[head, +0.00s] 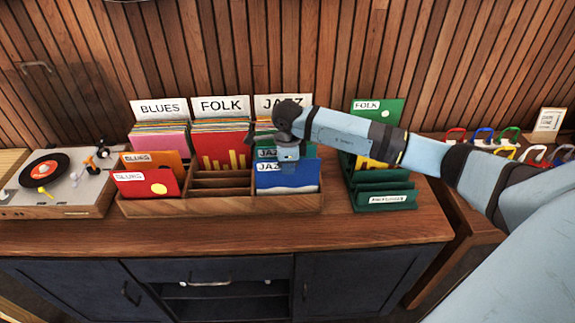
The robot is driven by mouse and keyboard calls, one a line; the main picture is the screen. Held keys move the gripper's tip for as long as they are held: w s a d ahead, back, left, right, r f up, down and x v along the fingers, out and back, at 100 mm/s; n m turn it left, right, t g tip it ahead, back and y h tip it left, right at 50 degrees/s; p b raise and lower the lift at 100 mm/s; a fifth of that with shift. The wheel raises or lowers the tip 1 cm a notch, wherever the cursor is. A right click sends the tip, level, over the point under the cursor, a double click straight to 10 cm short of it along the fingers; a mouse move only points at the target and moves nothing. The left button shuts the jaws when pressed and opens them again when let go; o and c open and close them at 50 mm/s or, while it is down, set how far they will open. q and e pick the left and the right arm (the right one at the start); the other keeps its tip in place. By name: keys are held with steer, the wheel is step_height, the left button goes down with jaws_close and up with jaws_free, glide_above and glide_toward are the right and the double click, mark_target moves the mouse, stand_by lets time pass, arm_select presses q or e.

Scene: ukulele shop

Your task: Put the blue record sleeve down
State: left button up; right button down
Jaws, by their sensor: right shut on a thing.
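The blue record sleeve (288,178) stands in the right-hand front part of the wooden record crate (220,206), below the JAZZ divider card (284,106). It carries a partly covered label that starts with JA. My right gripper (287,160) points down from above and is shut on the sleeve's top edge; its fingertips are hard to make out. A green sleeve with a JAZZ label (266,153) stands right behind the blue one. Whether the blue sleeve's lower edge touches the crate floor is hidden by the crate's front wall. My left gripper is not in view.
Red and orange BLUES sleeves (146,184) stand in the crate's left part; the middle front slots (222,182) look empty. A green stand with a FOLK card (378,107) is at right, under my arm. A turntable (56,182) is at left. The counter front is clear.

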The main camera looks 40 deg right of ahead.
steer(key=shift+f+b, duration=0.3)
steer(key=shift+f, duration=0.15)
steer(key=c, duration=1.3)
jaws_free()
steer(key=shift+r, duration=0.1)
